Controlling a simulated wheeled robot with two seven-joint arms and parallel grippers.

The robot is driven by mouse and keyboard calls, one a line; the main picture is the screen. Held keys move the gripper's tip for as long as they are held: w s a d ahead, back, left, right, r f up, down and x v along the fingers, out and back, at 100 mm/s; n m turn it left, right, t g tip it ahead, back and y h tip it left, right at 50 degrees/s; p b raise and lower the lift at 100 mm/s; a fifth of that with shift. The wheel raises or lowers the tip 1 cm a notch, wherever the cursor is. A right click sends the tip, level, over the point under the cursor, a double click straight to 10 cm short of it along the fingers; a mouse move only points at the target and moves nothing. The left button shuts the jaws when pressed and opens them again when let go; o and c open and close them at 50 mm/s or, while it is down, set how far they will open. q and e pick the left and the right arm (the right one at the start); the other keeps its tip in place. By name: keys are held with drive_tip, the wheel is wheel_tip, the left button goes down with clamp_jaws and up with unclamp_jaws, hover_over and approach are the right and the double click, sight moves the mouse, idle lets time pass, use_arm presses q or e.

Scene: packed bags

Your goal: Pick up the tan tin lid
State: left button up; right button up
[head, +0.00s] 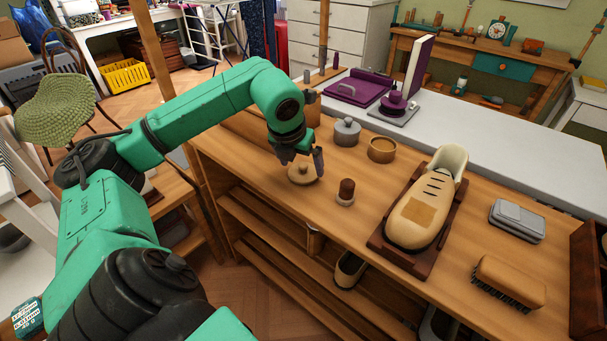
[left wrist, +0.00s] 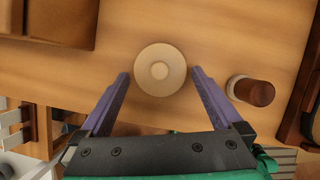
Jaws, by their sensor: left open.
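The tan tin lid (head: 302,174) is a round disc with a small knob, lying on the wooden bench top near its front edge. In the left wrist view the lid (left wrist: 160,70) lies just beyond and between the two fingertips. My left gripper (head: 301,158) is just above the lid in the head view. I cannot tell whether a finger touches the lid. My right gripper is not in view.
A small brown-topped jar (head: 346,190) stands right of the lid. A grey lidded tin (head: 347,133) and an open tan tin (head: 382,149) stand behind. A shoe on a dark stand (head: 374,241) and a brush (head: 509,283) are farther right. Bare bench lies between.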

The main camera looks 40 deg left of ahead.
use_arm(q)
drive_tip(key=shift+x, duration=1)
drive_tip(key=shift+r, duration=0.1)
drive_tip(key=c, duration=1)
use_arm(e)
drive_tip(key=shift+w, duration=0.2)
use_arm(q)
drive_tip(key=shift+w+r, duration=0.1)
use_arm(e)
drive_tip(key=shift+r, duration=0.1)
